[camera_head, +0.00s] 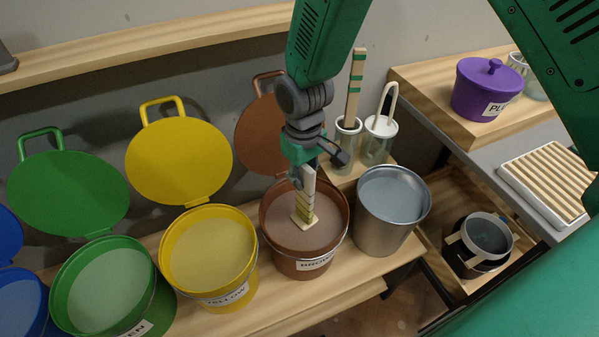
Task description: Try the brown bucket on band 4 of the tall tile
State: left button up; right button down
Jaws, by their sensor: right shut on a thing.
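The brown bucket (294,263) stands open on the wooden bench, its hinged lid (262,140) raised behind it. It holds brownish glaze (335,207), and its front label is partly readable. My right gripper (304,166) is above the bucket, pointing down and shut on the tall tile (306,198). The tile is pale, narrow and nearly upright, with thin lines across it and yellowish lower bands. Its wider foot (305,220) is at the lower end, inside the rim's outline. I cannot tell whether the foot touches the glaze. My left gripper is not in view.
Open yellow (208,255), green (104,287) and blue (18,300) buckets stand to the left. A metal bucket of bluish liquid (388,236) stands close right. Tool jars (376,147) stand behind. A purple lidded pot (486,100) and slatted rack (556,180) are at right.

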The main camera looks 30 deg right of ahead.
aim_at(303, 167)
jog(key=f+b, duration=0.4)
jog(key=f, duration=0.7)
jog(key=shift+a+f+b, duration=0.2)
jog(key=shift+b, duration=0.2)
jog(key=shift+d+f+b, duration=0.2)
jog(key=shift+f+b, duration=0.15)
jog(key=shift+f, duration=0.5)
jog(key=shift+a+r, duration=0.1)
jog(key=shift+a, duration=0.15)
jog(key=shift+d, duration=0.2)
jog(key=shift+a, duration=0.15)
notch_tip(303, 167, up, 16)
jog(key=p, duration=1.5)
jog(key=shift+r, duration=0.25)
